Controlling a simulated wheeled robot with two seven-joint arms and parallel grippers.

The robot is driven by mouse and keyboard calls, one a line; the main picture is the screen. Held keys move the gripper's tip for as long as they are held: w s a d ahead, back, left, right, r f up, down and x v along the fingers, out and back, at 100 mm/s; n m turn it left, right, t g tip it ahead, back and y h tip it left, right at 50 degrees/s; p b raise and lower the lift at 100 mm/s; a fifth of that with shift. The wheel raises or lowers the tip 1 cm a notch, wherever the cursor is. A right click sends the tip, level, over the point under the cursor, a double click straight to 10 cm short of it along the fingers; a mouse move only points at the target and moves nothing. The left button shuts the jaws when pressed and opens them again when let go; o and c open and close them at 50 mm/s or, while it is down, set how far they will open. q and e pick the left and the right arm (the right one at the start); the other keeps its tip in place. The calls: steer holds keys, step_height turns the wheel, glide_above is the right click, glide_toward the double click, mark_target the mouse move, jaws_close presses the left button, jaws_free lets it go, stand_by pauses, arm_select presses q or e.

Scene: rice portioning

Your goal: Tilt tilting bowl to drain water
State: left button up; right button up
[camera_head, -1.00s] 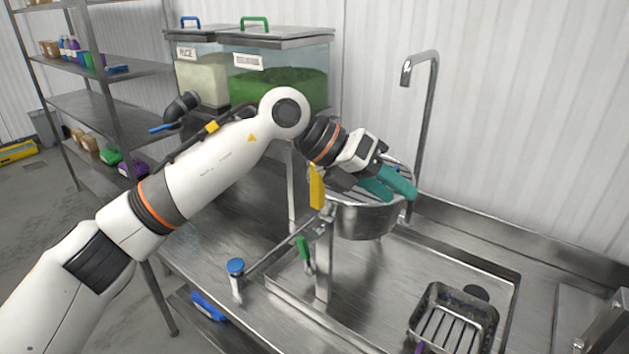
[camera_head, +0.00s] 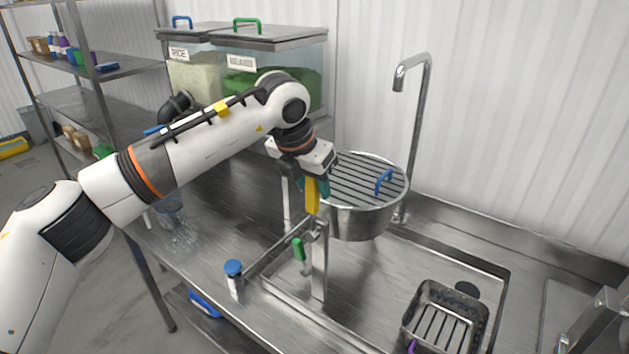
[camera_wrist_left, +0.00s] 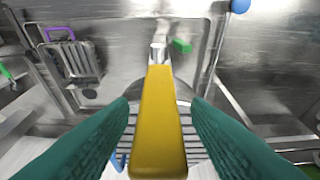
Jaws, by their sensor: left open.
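The tilting bowl (camera_head: 362,222) is a round steel bowl with a slatted lid (camera_head: 352,178) on top. It hangs level on a stand over the sink. A blue handle (camera_head: 383,182) stands on the lid. A yellow lever handle (camera_head: 312,196) rises at the bowl's left side. My left gripper (camera_head: 314,186) is at the yellow handle, pointing down. In the left wrist view, its teal fingers (camera_wrist_left: 160,138) are open, one on each side of the yellow handle (camera_wrist_left: 158,115), with gaps visible. Water inside the bowl is hidden by the lid. My right gripper is not in view.
The sink (camera_head: 385,318) holds a wire basket (camera_head: 444,318) at the right. A tall faucet (camera_head: 424,120) stands behind the bowl. Two lidded bins (camera_head: 272,80) stand behind my arm.

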arm_select(q)
steer(key=shift+x, duration=1.2)
jaws_close()
